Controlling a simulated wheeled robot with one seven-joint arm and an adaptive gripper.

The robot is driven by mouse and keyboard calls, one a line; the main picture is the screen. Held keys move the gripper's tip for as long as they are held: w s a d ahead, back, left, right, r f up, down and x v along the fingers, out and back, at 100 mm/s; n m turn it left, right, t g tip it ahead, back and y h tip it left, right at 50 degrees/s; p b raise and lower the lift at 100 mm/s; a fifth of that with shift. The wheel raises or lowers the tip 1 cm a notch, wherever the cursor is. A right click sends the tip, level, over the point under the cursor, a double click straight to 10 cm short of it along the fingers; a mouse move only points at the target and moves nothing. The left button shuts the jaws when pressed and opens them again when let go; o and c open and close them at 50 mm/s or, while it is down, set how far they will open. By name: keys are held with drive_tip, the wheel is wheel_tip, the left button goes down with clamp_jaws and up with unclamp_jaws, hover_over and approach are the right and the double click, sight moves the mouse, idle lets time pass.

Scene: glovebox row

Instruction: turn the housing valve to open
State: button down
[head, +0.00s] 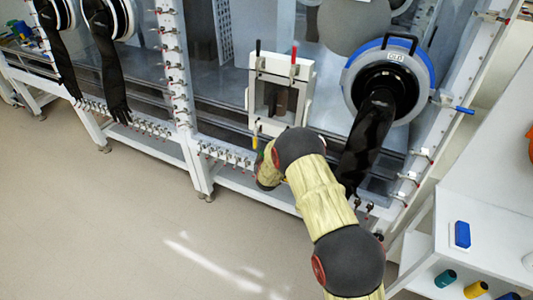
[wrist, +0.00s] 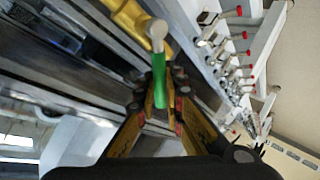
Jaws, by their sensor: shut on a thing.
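In the wrist view, a green lever (wrist: 159,80) with a pale grey round end (wrist: 157,33) stands between the fingers of my gripper (wrist: 163,104). My gripper is shut on this lever, which looks like the valve's handle. A yellow part (wrist: 127,17) lies just beyond its grey end. In the head view, my arm reaches to the lower front of the glovebox, below the white framed housing (head: 261,93). My fingers and the green lever are hidden there behind my arm. No open or closed marking on the valve can be read.
A black glove (head: 368,135) hangs from the blue-ringed port (head: 350,72) beside my arm. A white shelf (head: 490,235) stands at right. The floor (head: 110,220) is clear.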

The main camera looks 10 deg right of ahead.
drive_tip(key=p, duration=0.1)
drive_tip(key=n+g+p, duration=0.1)
drive_tip(key=shift+w+a+f+h+p, duration=0.25)
drive_tip(key=shift+a+f+h+p, duration=0.05)
drive_tip(key=shift+a+p, duration=0.1)
drive_tip(key=shift+w+a+f+n+g+h+p, duration=0.15)
drive_tip(key=shift+f+n+g+h+p, duration=0.25)
drive_tip(key=shift+f+n+g+p, duration=0.55)
drive_tip(key=shift+r+t, duration=0.35)
drive_tip(key=c, duration=2)
unclamp_jaws()
drive_tip(key=shift+o, duration=0.6)
drive_tip(key=shift+f, duration=0.1)
drive_tip(key=v, duration=1.2)
